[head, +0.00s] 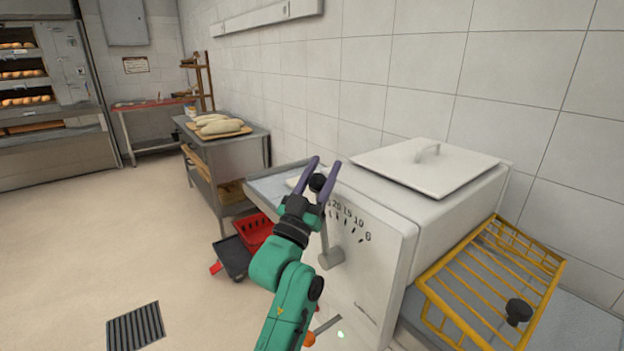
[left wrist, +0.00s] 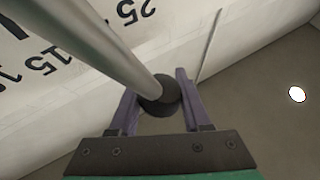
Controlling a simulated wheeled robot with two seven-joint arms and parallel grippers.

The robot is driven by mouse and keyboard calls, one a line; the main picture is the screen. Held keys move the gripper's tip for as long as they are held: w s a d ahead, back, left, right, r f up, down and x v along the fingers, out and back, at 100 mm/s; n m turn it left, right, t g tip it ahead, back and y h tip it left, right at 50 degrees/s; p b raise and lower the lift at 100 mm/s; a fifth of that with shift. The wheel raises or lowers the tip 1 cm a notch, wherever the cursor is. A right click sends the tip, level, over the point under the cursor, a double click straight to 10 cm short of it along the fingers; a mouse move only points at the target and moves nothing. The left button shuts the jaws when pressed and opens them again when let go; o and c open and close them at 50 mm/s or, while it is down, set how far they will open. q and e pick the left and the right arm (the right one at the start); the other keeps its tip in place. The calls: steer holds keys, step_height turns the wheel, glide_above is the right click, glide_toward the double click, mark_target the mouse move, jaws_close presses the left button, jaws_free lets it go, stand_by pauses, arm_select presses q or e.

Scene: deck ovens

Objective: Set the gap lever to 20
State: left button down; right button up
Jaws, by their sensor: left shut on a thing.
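The gap lever is a grey rod (head: 324,236) with a black ball knob (head: 317,183), on the white front of a machine. It points up, tilted slightly left. My left gripper (head: 322,168) has its purple fingers either side of the knob and is shut on it. The knob also shows between the fingers in the left wrist view (left wrist: 160,96). The dial (head: 350,222) reads 20, 15, 10 and a lower number rightward in the head view. In the left wrist view the rod (left wrist: 95,40) passes between 15 and 25, covering the space between. My right gripper is out of view.
The white machine (head: 385,262) has a lid (head: 425,165) on top. A yellow wire rack (head: 490,285) stands at its right. A red crate (head: 252,232) and a steel table (head: 225,150) with loaves stand behind my arm. The floor at left is open.

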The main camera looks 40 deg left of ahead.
arm_select(q)
steer(key=shift+s+d+r+m+t+h, duration=0.15)
steer(key=shift+d+m+h, duration=0.15)
steer(key=shift+d+m, duration=0.1)
steer(key=shift+s+d+r+m+t+h, duration=0.1)
steer(key=shift+d+m+t+h, duration=0.05)
steer(key=shift+d+m+h, duration=0.2)
steer(key=c, duration=0.7)
jaws_free()
steer(key=o, duration=0.3)
steer(key=shift+w, duration=0.1)
steer(key=shift+o, duration=0.2)
steer(key=b+v, duration=0.3)
steer(key=v, duration=1.1)
steer(key=shift+f, duration=0.2)
